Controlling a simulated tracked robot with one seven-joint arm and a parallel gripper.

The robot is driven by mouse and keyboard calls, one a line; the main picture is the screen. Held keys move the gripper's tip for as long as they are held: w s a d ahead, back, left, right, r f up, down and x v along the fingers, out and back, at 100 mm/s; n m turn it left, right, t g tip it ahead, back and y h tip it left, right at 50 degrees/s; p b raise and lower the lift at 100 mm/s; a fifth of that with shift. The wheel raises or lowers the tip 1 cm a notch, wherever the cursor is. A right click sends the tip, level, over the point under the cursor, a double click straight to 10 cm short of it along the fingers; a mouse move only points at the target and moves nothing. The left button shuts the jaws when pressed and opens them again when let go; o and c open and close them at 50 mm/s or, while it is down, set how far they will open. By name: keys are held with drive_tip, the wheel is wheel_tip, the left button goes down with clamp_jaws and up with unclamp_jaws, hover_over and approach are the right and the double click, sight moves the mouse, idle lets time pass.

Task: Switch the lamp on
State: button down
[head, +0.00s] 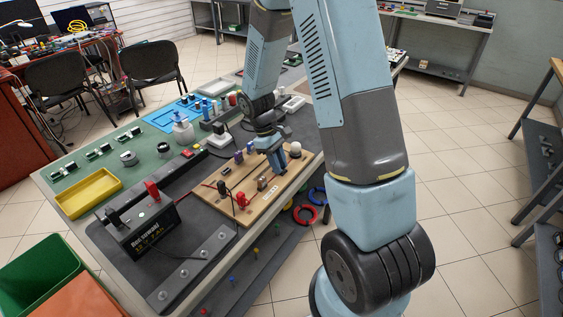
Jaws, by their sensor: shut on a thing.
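A wooden board (228,205) lies on the bench with small parts along it and a white label near its front edge. My gripper (276,163) points down over the right part of the board, shut on a small part there. The fingers hide that part, so I cannot tell what it is. A small white round-topped piece (296,150) at the board's right end may be the lamp; I see no clear glow. Red clips (242,197) stand on the board's left part. A black battery-like box (140,228) with a red terminal is to the left.
A yellow tray (88,193), a blue mat (172,115) and bottles (182,130) are on the green bench top. Red and blue rings (306,214) hang at the bench's right side. Chairs (153,72) stand behind.

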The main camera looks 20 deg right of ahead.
drive_tip(key=shift+s+d+t+y, duration=0.15)
drive_tip(key=shift+t+y, duration=0.2)
drive_tip(key=shift+t, duration=0.2)
drive_tip(key=shift+s+d+t+y, duration=0.15)
drive_tip(key=shift+t+y, duration=0.2)
drive_tip(key=shift+t, duration=0.2)
drive_tip(key=c, duration=1)
unclamp_jaws()
drive_tip(key=shift+o, duration=0.2)
drive_tip(key=shift+r, duration=0.1)
wheel_tip(320, 180, up, 13)
drive_tip(key=w+a, duration=0.1)
drive_tip(key=shift+w+r, duration=0.2)
drive_tip(key=shift+w, duration=0.1)
